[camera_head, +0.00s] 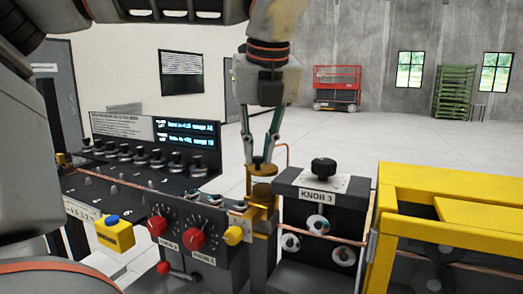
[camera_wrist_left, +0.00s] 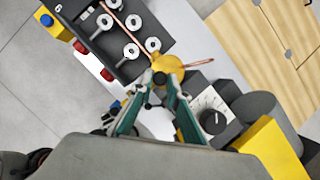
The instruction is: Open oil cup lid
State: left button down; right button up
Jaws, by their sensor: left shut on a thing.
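The brass oil cup (camera_head: 262,196) stands on the machine between the red-knob panel and the KNOB 3 block. Its round lid (camera_head: 264,170) is on top and also shows as a golden disc in the left wrist view (camera_wrist_left: 170,65). My left gripper (camera_head: 258,160) points down from above, with its fingertips at a small dark knob on the lid. In the left wrist view the two green-grey fingers (camera_wrist_left: 159,82) close on this dark knob at the lid's edge. The fingertips hide part of the knob. My right gripper is in neither view.
The KNOB 3 block (camera_head: 322,200) with rollers stands just right of the cup, and a yellow frame (camera_head: 450,185) lies farther right. Red knobs (camera_head: 190,239) and a black control panel (camera_head: 150,150) are at left. A thin copper tube (camera_head: 335,238) runs through the rollers.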

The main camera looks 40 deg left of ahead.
pick_arm(q)
jog(key=m, duration=0.1)
jog(key=s+a+m+t+h, duration=0.1)
jog(key=m, duration=0.1)
jog(key=s+m, duration=0.1)
jog(key=m, duration=0.1)
jog(key=shift+a+r+h, duration=0.15)
jog(key=shift+h, duration=0.25)
jog(key=shift+s+a+m+h+p, duration=0.15)
jog(key=shift+a+m+h+p, duration=0.7)
jog(key=shift+m, duration=1.2)
jog(key=shift+s+a+m+h+p, duration=0.2)
jog(key=shift+a+m+h+p, duration=0.65)
jog(key=shift+m, duration=1.15)
jog(key=shift+s+a+m+h+p, duration=0.15)
jog(key=shift+a+m+h+p, duration=0.65)
jog(key=shift+m, duration=1.25)
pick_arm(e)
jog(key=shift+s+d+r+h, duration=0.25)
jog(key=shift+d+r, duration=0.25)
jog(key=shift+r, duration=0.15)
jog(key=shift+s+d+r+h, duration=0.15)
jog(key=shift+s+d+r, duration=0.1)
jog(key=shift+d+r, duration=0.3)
pick_arm(q)
jog(key=c, duration=1.9)
grip_release()
jog(key=shift+d, duration=0.1)
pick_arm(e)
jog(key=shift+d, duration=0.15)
